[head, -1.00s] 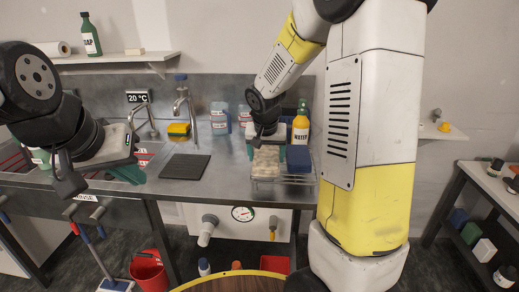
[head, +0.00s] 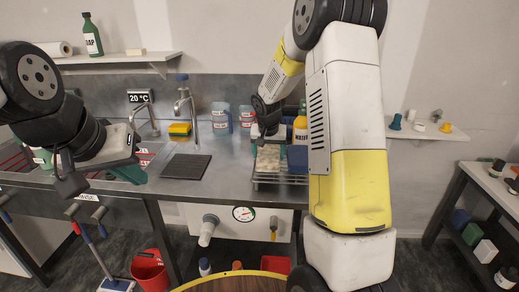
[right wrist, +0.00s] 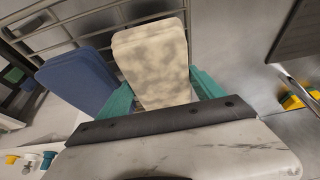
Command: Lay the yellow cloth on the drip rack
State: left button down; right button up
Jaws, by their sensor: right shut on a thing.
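A pale cream, mottled folded cloth (head: 268,160), the closest thing to a yellow cloth, is held in my right gripper (head: 268,143). In the right wrist view the cloth (right wrist: 153,62) sits between the teal fingers of the gripper (right wrist: 163,90), which is shut on it. The wire drip rack (head: 280,184) is under the cloth; I cannot tell whether they touch. A blue cloth (head: 298,158) lies on the rack, right beside the cream one, and also shows in the right wrist view (right wrist: 76,80). My left gripper (head: 122,174) hangs over the sink side, its finger gap unclear.
A yellow bottle (head: 300,130) stands behind the rack. Clear blue-labelled bottles (head: 220,120) stand at the back. Bare steel lies between mat and rack.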

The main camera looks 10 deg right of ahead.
jog(key=o, duration=1.3)
jog(key=shift+f, duration=0.15)
jog(key=shift+r, duration=0.3)
jog(key=s+a+r+n+y, duration=0.1)
jog(key=s+a+r, duration=0.1)
jog(key=s+r, duration=1.55)
jog(key=s+a+n+t+y, duration=0.1)
jog(key=s+a+n+y, duration=0.1)
jog(key=s, duration=1.3)
jog(key=shift+a+r+n+t, duration=0.2)
jog(key=shift+a+n+t, duration=0.1)
jog(key=shift+n+t, duration=0.1)
